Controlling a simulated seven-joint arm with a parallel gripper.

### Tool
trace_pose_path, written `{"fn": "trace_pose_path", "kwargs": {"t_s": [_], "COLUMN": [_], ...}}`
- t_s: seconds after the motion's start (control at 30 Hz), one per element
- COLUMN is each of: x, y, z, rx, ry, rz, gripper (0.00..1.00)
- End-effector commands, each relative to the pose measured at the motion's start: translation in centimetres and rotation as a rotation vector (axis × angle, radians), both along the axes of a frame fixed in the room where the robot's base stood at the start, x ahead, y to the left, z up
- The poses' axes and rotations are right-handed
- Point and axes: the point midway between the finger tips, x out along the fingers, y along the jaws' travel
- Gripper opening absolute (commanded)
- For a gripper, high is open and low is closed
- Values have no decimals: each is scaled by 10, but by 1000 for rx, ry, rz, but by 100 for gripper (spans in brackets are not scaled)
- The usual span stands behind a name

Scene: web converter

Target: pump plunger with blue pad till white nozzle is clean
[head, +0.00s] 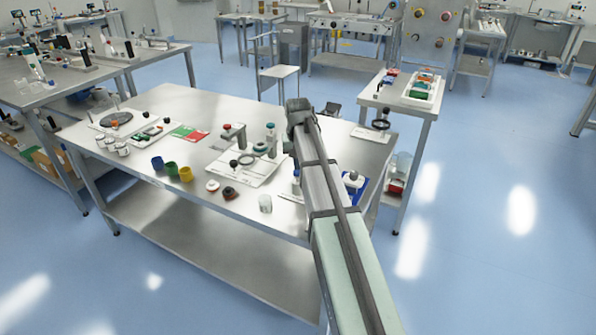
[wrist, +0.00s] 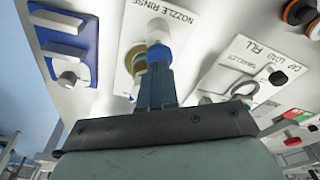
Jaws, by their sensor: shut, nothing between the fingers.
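In the wrist view my gripper (wrist: 158,62) is shut, with dark blue-grey fingers and nothing between them. The fingertips overlap a white cylinder (wrist: 160,30) with a blue part beside the tips. I cannot tell whether they touch, or whether this blue part is the pad. The cylinder stands over a white plate (wrist: 190,28) marked NOZZLE RINSE. A tan ring (wrist: 134,58) shows left of the fingers, partly hidden. I cannot make out the nozzle's surface. In the head view a small blue-and-white piece (head: 296,180) shows left of my arm, which hides my gripper.
The FILL plate (wrist: 225,72) lies right.

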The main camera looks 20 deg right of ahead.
Motion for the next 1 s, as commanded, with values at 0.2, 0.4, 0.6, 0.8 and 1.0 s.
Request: {"fn": "trace_pose_path", "kwargs": {"t_s": [0.2, 0.4, 0.6, 0.8, 1.0], "x": [0, 0, 0, 0, 0], "y": [0, 0, 0, 0, 0], "z": [-5, -11, -16, -20, -25], "rx": [0, 0, 0, 0, 0], "ry": [0, 0, 0, 0, 0], "rz": [0, 0, 0, 0, 0], "gripper": [0, 0, 0, 0, 0]}}
